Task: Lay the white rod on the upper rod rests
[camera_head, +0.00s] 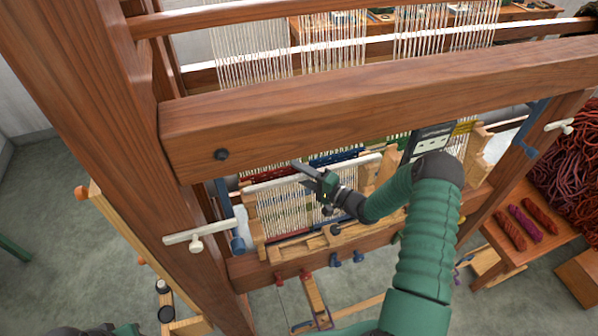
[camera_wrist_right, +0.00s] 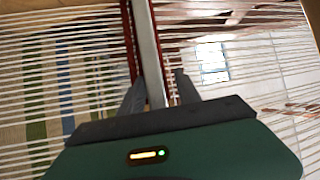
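The white rod (camera_head: 352,166) lies along the top of the small warp frame, slanting up to the right. It also shows in the right wrist view as a pale bar (camera_wrist_right: 148,45) running down between the fingers. My right gripper (camera_head: 308,176) is over the rod's middle in the head view. In the wrist view its fingers (camera_wrist_right: 160,92) straddle the bar, with a small gap visible at the right finger. I cannot make out the upper rod rests for certain; a blue bracket (camera_head: 536,128) stands at the right post.
The thick wooden loom beam (camera_head: 370,100) crosses above my right gripper. The big post (camera_head: 120,150) stands at left. White warp threads (camera_head: 290,207) stretch below the gripper. A side table (camera_head: 520,210) with yarn skeins is at right.

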